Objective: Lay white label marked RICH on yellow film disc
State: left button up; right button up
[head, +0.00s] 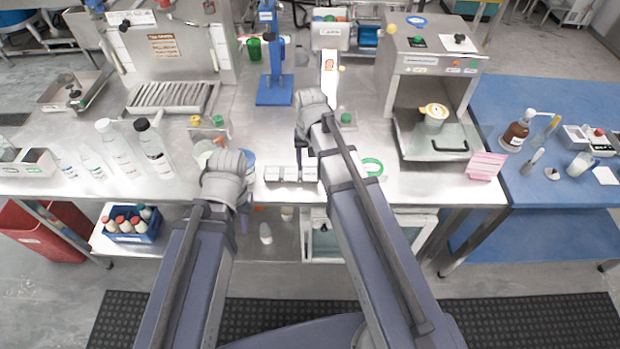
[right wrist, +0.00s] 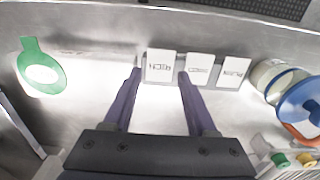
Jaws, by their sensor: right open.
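Three white labels (head: 291,173) stand in a row near the bench's front edge. In the right wrist view, the label at the left end of the row (right wrist: 160,66) has upside-down lettering that appears to read RICH. My right gripper (right wrist: 160,74) is open, with its fingertips on either side of that label and not closed on it. In the head view the right gripper (head: 303,152) hangs just behind the row. A cup with a yellow top, possibly the yellow film disc (head: 433,109), sits in the grey machine at right. My left gripper (head: 225,178) is over the front edge, its fingers hidden.
A clear jar (right wrist: 268,76) and a blue disc (right wrist: 303,100) are on the other side. A blue stand (head: 274,88) rises behind. White bottles (head: 115,145) stand at left.

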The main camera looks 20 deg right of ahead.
aim_at(311, 173)
pick_arm(q)
jog(key=shift+f+b, duration=0.75)
jog(key=shift+f, duration=0.55)
pick_arm(e)
jog(key=shift+f, duration=1.25)
jog(key=shift+f, duration=0.1)
grip_shut()
